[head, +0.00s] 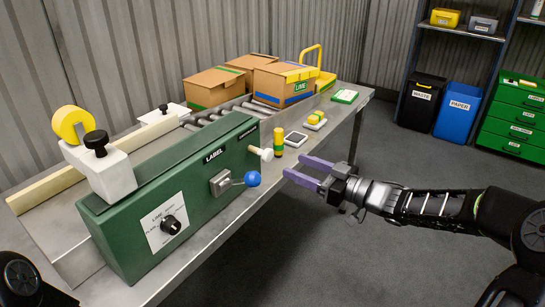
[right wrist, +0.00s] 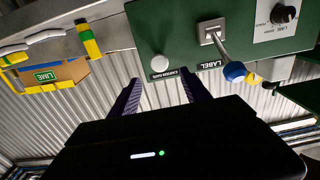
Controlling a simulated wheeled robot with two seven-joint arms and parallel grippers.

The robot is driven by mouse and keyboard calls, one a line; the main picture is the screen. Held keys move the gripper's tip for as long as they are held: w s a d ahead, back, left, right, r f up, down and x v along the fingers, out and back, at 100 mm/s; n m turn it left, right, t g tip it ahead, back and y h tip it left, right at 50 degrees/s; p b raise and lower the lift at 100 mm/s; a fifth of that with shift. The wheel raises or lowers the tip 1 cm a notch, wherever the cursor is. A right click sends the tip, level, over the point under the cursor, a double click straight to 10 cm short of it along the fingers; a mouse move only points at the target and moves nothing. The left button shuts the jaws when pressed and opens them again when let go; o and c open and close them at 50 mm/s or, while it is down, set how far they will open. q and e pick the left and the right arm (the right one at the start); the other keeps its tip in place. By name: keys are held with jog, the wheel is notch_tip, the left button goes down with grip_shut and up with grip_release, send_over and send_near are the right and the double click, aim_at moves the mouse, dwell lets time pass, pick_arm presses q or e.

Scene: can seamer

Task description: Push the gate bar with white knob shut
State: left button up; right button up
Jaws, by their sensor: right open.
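The gate bar's white knob (head: 266,154) sticks out on a short pale stem from the right end of the green machine's front face. In the right wrist view the round white knob (right wrist: 160,64) is seen end-on, beside a small label that seems to read carton gate. My right gripper (head: 295,166) has purple fingers, is open and empty, and points at the machine, a little to the right of the knob and apart from it. In the right wrist view the knob lies ahead, between the lines of the two fingers (right wrist: 161,83). My left gripper is out of view.
A lever with a blue ball (head: 253,179) juts from the green machine (head: 150,215), left of the knob. A yellow-green cylinder (head: 279,142) stands just right of the knob. Cartons (head: 213,86) stand behind on the table by the rollers (head: 215,113). Open floor lies in front.

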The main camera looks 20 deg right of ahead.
aim_at(270, 155)
jog(key=x, duration=0.7)
jog(key=shift+w+a, duration=0.2)
jog(key=shift+w, duration=0.15)
jog(key=shift+c, duration=0.5)
grip_shut()
dwell(0.7)
